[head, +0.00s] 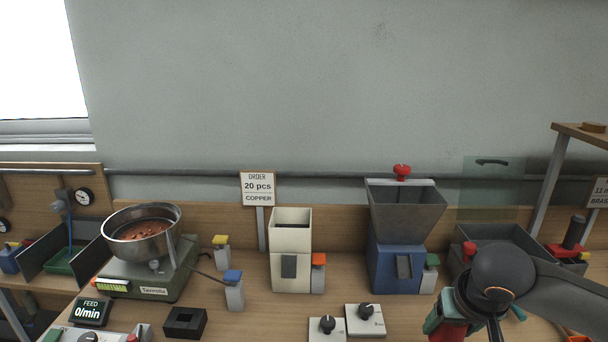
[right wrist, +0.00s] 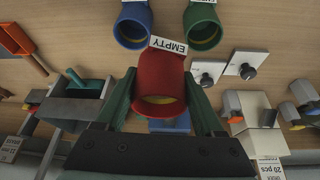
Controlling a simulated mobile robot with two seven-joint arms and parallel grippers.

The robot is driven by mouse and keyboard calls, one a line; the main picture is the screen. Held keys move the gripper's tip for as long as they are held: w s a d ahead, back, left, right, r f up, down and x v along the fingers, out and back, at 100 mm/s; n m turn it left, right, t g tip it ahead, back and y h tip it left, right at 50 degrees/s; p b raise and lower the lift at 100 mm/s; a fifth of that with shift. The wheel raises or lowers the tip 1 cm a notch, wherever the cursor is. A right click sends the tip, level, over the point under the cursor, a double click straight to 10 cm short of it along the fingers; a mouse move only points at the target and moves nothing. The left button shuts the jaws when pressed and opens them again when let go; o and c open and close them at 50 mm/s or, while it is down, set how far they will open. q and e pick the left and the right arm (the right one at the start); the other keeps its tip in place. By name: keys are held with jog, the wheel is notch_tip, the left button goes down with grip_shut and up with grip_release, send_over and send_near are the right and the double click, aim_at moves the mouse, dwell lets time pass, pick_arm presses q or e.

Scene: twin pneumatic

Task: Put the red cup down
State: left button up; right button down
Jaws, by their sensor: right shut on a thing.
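The red cup (right wrist: 160,75) is between the two green fingers of my right gripper (right wrist: 162,90) in the right wrist view. The fingers are shut on its sides. Its open mouth shows a yellowish inside, and a label reading EMPTY is at its far end. In the head view my right gripper (head: 447,318) is at the lower right, partly covered by my own wrist, with a bit of red by its fingers. Whether the cup's base touches the bench cannot be told. My left gripper is not in view.
A blue cup (right wrist: 132,27) and a green cup (right wrist: 202,27) stand close by on the wooden bench. Dial boxes (head: 365,319), a blue hopper machine (head: 399,264), a cream dispenser (head: 290,262) and a dark tray (head: 500,233) are around. Bare bench shows between them.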

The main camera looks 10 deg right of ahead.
jog(key=s+a+f+n+y+p, duration=0.1)
jog(key=s+a+n, duration=0.2)
jog(key=a, duration=1)
jog(key=shift+s+f+n+y, duration=0.35)
jog(key=shift+n+y, duration=0.05)
jog(key=shift+n, duration=0.1)
jog(key=shift+w+d, duration=0.1)
jog(key=shift+d, duration=0.05)
